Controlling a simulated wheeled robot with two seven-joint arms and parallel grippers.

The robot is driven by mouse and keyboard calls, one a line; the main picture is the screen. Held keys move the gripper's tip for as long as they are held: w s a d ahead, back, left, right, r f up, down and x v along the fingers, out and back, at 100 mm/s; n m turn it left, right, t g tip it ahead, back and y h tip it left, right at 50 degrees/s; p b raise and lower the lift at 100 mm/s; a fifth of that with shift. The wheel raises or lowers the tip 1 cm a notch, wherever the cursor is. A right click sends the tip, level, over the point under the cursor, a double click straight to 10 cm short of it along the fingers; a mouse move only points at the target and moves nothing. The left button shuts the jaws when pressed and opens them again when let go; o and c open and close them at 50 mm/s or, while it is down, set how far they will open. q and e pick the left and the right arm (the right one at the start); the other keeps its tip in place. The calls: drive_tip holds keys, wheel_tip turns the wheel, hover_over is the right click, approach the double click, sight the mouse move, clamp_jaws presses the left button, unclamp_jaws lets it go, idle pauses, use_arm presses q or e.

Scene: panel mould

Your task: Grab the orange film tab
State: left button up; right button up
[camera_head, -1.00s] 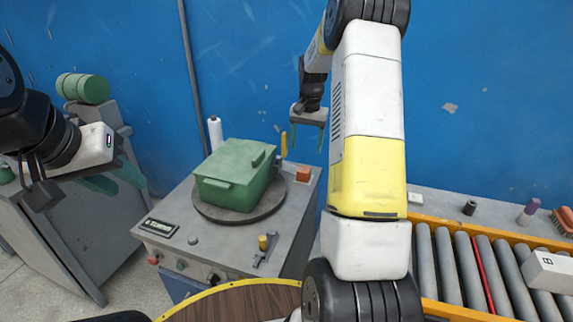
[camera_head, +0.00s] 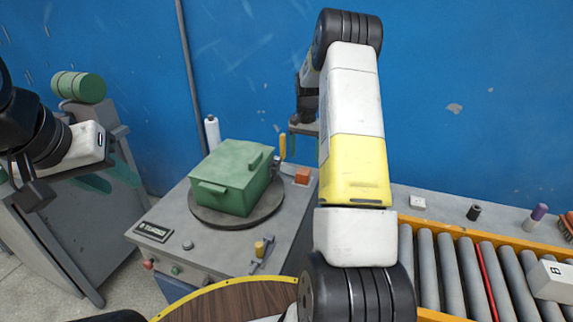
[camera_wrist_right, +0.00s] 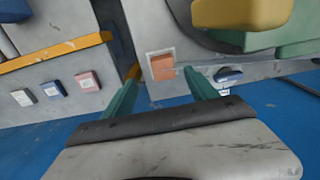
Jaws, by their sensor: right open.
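The orange film tab (camera_head: 302,176) is a small orange block at the right back corner of the grey bench, beside the turntable. In the right wrist view the orange tab (camera_wrist_right: 162,66) lies on a pale square, between and just beyond the fingertips. My right gripper (camera_wrist_right: 161,77) is open and empty, its two teal fingers apart. In the head view the right gripper (camera_head: 303,133) is above and behind the tab, partly hidden by my own arm. My left gripper (camera_head: 108,178) is at the far left, away from the tab, its teal fingers apart and empty.
A green lidded box (camera_head: 232,178) sits on the round turntable (camera_head: 238,222), close to the tab. A roller conveyor (camera_head: 447,272) is at the right. The blue wall (camera_head: 480,60) is close behind.

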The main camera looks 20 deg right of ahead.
sight(303, 171)
drive_tip(key=shift+w+d+f, duration=0.15)
drive_tip(key=shift+w+f, duration=0.35)
drive_tip(key=shift+f, duration=0.35)
wheel_tip(303, 171, down, 7)
drive_tip(key=shift+w+f, duration=0.1)
drive_tip(key=shift+w, duration=0.05)
clamp_jaws()
